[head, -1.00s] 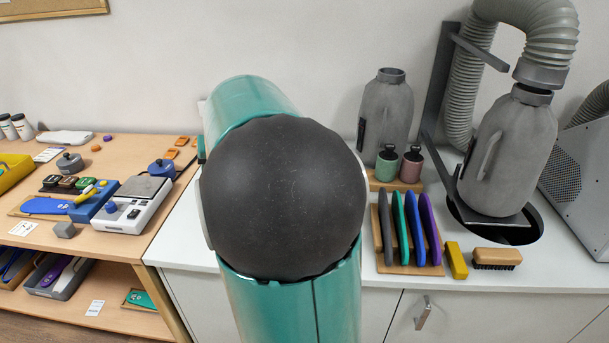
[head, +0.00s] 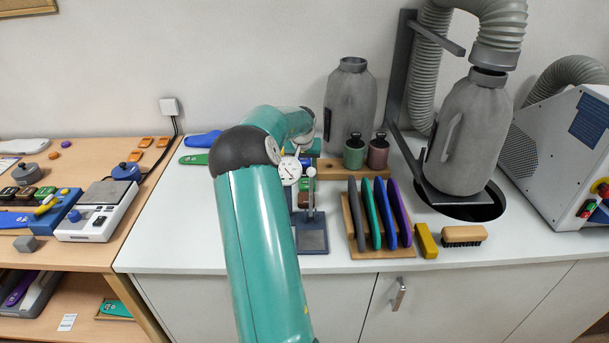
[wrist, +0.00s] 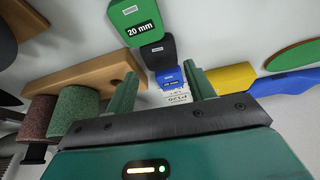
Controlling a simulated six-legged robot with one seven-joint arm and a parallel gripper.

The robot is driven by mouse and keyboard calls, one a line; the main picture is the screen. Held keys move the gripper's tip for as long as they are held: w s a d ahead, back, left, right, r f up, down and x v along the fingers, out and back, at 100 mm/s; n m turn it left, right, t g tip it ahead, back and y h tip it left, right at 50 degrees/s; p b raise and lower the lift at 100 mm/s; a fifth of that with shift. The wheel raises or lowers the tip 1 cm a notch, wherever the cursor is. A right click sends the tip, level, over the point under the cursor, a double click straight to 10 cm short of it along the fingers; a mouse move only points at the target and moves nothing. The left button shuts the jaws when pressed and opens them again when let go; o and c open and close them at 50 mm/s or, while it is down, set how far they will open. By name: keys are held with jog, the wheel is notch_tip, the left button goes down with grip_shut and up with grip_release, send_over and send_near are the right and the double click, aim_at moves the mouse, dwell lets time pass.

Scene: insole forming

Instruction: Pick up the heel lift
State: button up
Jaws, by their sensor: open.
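In the wrist view several small blocks that look like heel lifts stand in a row: a green one (wrist: 135,18) marked 20 mm, a dark grey one (wrist: 157,52) and a blue one (wrist: 168,77) with a label too small to read. My gripper (wrist: 161,73) is open, its two green fingers spread. The blue block shows in the gap between the fingertips, with nothing held. I cannot tell how far off it is. In the head view my arm hides the gripper; a green block (head: 304,190) shows partly behind the dial gauge.
A dial gauge stand (head: 311,238) is just right of my arm. A wooden holder (head: 330,170) with two bottles, a rack of insoles (head: 382,252) and a grey vessel (head: 470,140) stand further right. Blue (head: 203,138) and green (head: 194,159) insoles lie behind left. The counter's left front is clear.

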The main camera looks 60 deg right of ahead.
aim_at(304, 173)
jog(key=x, duration=0.6)
jog(key=c, duration=0.8)
